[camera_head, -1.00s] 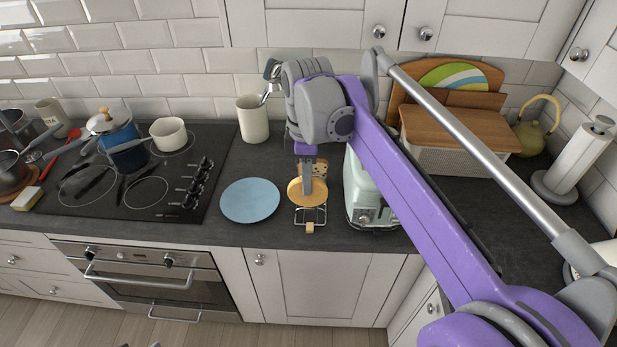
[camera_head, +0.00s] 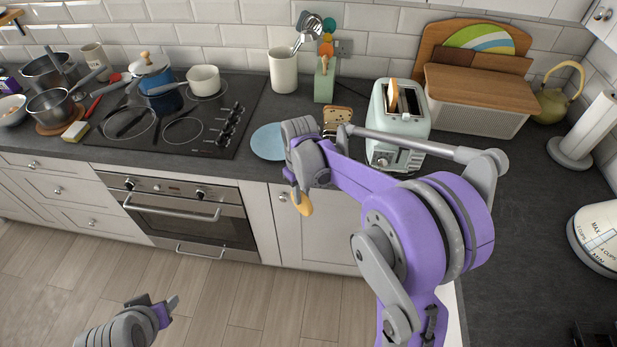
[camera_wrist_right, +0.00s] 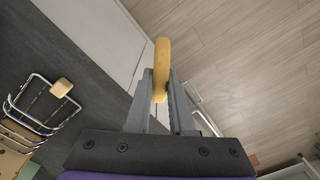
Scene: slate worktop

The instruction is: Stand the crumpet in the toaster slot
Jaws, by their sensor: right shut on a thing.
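The crumpet (camera_head: 303,204) is a golden round piece held by my right gripper (camera_head: 297,192), in front of the cupboard doors, off the worktop's front edge. In the right wrist view the crumpet (camera_wrist_right: 161,68) stands edge-on between the two fingers (camera_wrist_right: 160,95). The pale green toaster (camera_head: 398,143) stands on the worktop, right of and behind the crumpet. A browned slice (camera_head: 393,96) pokes up from its left slot; the other slot looks dark and empty. My left gripper (camera_head: 156,302) is low over the floor, its fingers apart, nothing seen between them.
A wire rack (camera_wrist_right: 37,112) with bread slices (camera_head: 337,116) stands left of the toaster, partly hidden by my right arm. A blue plate (camera_head: 269,141) lies beside it. A bread bin (camera_head: 474,117) stands right of the toaster. Utensil pot (camera_head: 283,70) and hob are left.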

